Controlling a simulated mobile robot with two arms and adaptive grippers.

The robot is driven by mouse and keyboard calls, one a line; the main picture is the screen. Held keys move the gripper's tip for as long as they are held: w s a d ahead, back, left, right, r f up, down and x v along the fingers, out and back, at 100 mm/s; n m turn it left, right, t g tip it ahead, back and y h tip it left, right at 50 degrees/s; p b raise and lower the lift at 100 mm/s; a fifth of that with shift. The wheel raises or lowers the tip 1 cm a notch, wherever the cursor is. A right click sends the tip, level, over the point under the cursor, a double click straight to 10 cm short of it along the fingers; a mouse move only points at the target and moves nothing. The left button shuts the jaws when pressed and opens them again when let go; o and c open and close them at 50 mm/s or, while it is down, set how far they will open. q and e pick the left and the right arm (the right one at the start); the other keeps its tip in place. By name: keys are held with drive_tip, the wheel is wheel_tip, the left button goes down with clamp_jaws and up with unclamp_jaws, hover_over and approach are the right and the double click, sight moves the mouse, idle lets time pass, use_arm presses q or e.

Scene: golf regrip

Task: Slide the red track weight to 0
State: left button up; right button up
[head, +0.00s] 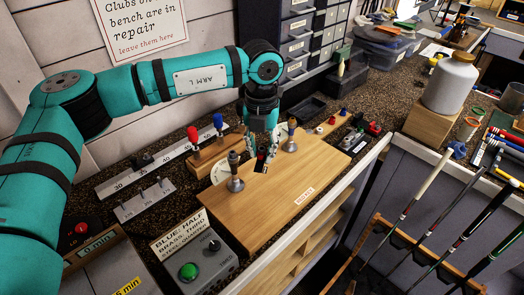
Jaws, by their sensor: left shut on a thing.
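My left gripper (263,148) points down over the wooden board (250,215), between two upright metal posts, the near one (235,180) and the far one (290,140). Its fingers are shut on a small dark piece with red on it (262,157), which seems to be the red weight. The fingers hide much of it, and its track and any 0 mark cannot be made out. A white dial (220,171) stands left of the near post. My right gripper is not in view.
A wooden block with red and blue knobs (210,151) stands left of the gripper. A box with a green button (188,271) stands at the front. Golf clubs (430,185) lean at the right. The board's right half is mostly clear.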

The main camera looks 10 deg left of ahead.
sight(259, 168)
use_arm(q)
drive_tip(key=shift+s+d+b, duration=0.1)
drive_tip(key=shift+s+b, duration=0.55)
drive_tip(key=shift+s, duration=1.3)
drive_tip(key=o, duration=0.9)
drive_tip(key=shift+r, duration=0.1)
